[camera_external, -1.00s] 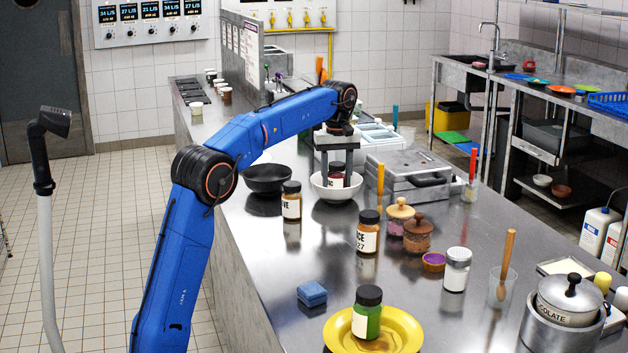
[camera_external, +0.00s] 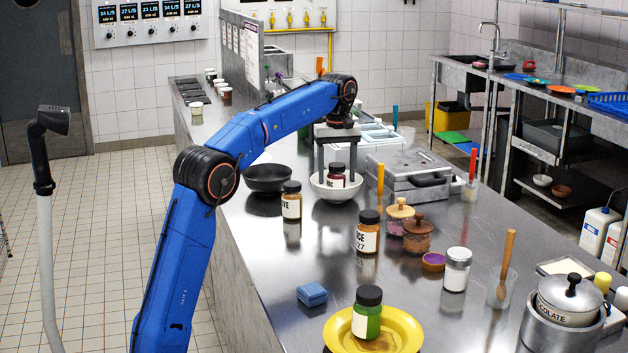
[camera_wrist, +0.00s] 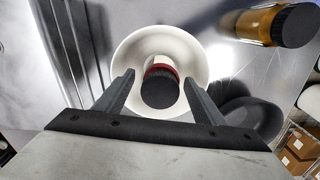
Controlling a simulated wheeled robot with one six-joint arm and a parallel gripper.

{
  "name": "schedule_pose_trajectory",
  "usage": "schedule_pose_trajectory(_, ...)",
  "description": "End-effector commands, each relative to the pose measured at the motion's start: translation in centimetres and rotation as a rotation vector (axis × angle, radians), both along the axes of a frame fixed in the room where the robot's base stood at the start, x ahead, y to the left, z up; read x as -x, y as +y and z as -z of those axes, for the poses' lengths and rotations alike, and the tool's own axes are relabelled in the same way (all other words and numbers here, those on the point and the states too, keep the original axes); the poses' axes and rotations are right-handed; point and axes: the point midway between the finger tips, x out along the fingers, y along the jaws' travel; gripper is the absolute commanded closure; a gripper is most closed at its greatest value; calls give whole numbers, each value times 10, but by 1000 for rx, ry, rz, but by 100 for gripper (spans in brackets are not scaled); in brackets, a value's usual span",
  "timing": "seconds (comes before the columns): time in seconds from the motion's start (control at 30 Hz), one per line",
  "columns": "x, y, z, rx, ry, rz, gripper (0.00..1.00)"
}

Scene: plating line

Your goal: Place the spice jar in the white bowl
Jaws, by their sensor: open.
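A jar (camera_external: 336,176) with a dark lid, dark red contents and a white label stands in the white bowl (camera_external: 326,196). In the wrist view the jar lid (camera_wrist: 160,91) lies over the middle of the bowl (camera_wrist: 133,48). My gripper (camera_external: 337,178) is open above the bowl, with one finger on each side of the jar. In the wrist view gaps show between both fingers and the lid. The label is partly hidden, so I cannot read it fully. Another jar (camera_external: 367,238), its label ending in "ICE" and "27", stands on the counter.
A black pan (camera_external: 267,178) and an amber jar (camera_external: 291,206) stand left of the bowl. A grey press-like appliance (camera_external: 408,172) is close on the right. Lidded pots (camera_external: 417,237) and a yellow plate (camera_external: 405,329) with a green jar (camera_external: 366,318) are nearer. Counter space before the bowl is clear.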

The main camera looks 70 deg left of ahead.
Motion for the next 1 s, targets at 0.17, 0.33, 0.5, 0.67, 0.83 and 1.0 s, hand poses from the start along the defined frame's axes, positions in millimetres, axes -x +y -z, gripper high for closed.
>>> schedule_pose_trajectory(0.17, -1, 1, -34, -2, -3, 0, 37)
schedule_pose_trajectory(0.33, -1, 1, -61, -2, -2, 0, 37)
schedule_pose_trajectory(0.5, -1, 1, -82, -1, -2, 0, 37)
schedule_pose_trajectory(0.67, -1, 0, -94, -1, -2, 0, 37)
schedule_pose_trajectory(0.83, 0, 0, -99, 0, 0, 0, 37)
schedule_pose_trajectory(1.0, 0, 0, -99, 0, 0, 0, 37)
